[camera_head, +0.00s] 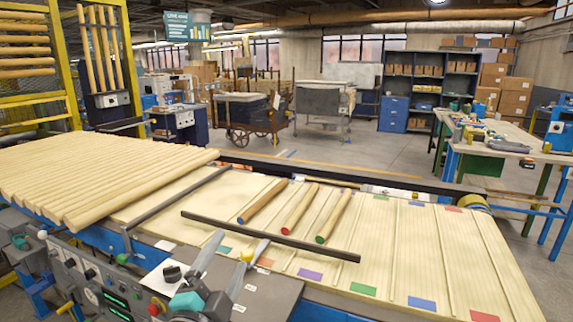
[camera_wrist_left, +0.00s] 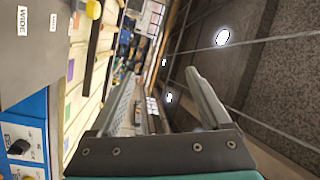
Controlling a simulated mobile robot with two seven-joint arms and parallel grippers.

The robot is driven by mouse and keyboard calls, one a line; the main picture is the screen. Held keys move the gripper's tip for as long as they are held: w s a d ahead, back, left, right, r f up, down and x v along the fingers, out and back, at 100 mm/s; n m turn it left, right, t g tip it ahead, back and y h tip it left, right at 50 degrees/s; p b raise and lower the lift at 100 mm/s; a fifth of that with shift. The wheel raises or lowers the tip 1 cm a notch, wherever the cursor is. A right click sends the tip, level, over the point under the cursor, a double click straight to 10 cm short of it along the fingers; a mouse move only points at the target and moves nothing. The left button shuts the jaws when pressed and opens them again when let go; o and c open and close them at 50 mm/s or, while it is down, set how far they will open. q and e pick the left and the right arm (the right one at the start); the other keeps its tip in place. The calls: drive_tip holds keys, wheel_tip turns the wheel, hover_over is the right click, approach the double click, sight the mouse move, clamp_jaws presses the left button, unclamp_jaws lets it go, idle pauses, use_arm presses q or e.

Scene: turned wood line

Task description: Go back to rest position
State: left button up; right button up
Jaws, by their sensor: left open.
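My left gripper (camera_head: 241,241) shows at the bottom of the head view, over the grey panel at the near edge of the line. Its two grey fingers are apart with nothing between them. In the left wrist view the open fingers (camera_wrist_left: 160,76) point toward the room and ceiling, with the line off to the left. My right gripper is in neither view.
Three turned rods with blue, red and green ends (camera_head: 264,201) (camera_head: 299,209) (camera_head: 334,216) lie on the slatted line (camera_head: 404,250). A dark bar (camera_head: 270,237) crosses in front. Pale rods (camera_head: 100,175) are stacked left. Control knobs (camera_head: 90,273) sit near my gripper.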

use_arm(q)
drive_tip(key=s+a+f+n+g+y, duration=0.35)
drive_tip(key=f+n, duration=0.25)
drive_tip(key=f, duration=0.3)
drive_tip(key=s+a+f+n+g, duration=0.1)
drive_tip(key=s+f+n+g, duration=0.3)
drive_tip(key=s+f+g, duration=0.5)
drive_tip(key=s+a+f+n+g, duration=0.1)
drive_tip(key=s+f+n+g, duration=0.2)
drive_tip(key=s+f, duration=0.75)
drive_tip(key=s+f+g+b, duration=0.1)
drive_tip(key=s+f+b, duration=0.15)
drive_tip(key=f, duration=0.85)
drive_tip(key=s+f+b, duration=0.1)
drive_tip(key=s+f, duration=0.2)
drive_tip(key=f, duration=0.8)
drive_tip(key=s+a+f+g+b, duration=0.1)
drive_tip(key=s+a+f+b, duration=0.1)
drive_tip(key=s+f, duration=1.2)
drive_tip(key=shift+s+a+f+b, duration=0.4)
drive_tip(key=shift+a+f, duration=0.2)
drive_tip(key=shift+f, duration=0.2)
